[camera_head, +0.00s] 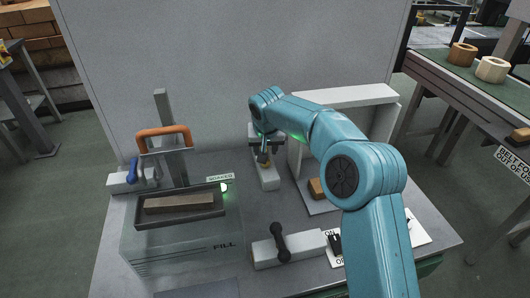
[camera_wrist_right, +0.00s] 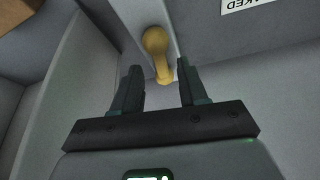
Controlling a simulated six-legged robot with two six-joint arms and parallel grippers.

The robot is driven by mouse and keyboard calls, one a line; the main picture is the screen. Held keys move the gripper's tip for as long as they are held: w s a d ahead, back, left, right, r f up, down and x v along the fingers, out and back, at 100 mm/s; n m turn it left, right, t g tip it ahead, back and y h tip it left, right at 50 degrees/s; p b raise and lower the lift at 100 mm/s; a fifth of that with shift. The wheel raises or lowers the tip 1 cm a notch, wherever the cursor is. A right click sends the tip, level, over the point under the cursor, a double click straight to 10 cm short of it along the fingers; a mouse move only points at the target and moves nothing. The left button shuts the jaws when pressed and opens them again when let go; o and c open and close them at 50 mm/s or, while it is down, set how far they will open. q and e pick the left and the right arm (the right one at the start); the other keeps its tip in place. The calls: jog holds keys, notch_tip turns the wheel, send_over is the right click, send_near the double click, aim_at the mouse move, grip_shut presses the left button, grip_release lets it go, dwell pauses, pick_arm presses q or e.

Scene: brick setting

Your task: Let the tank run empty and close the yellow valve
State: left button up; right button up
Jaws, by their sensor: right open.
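The yellow valve (camera_head: 264,159) has a knobbed lever on a pale block behind the tank. My right gripper (camera_head: 265,142) is over it, open. In the right wrist view the yellow lever (camera_wrist_right: 156,48) lies just beyond and partly between the open fingertips (camera_wrist_right: 160,74), not gripped. The clear tank (camera_head: 175,255) stands at the front left, marked FILL. I cannot make out a water level in it. A dark tray (camera_head: 215,212) with a brick (camera_head: 180,203) in it sits at the tank's top, and a green lamp (camera_head: 224,187) glows by the SOAKED sign (camera_head: 221,177). My left gripper is not in view.
A blue valve (camera_head: 133,172) and an orange handle (camera_head: 163,138) stand behind the tank at left. A black lever (camera_head: 280,243) sits on a pale block in front. A white open shelf (camera_head: 345,98) with a brick (camera_head: 317,188) stands right of the yellow valve, close to my arm.

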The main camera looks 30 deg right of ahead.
jog(key=v, duration=1.3)
jog(key=shift+p, duration=0.3)
jog(key=shift+r, duration=0.1)
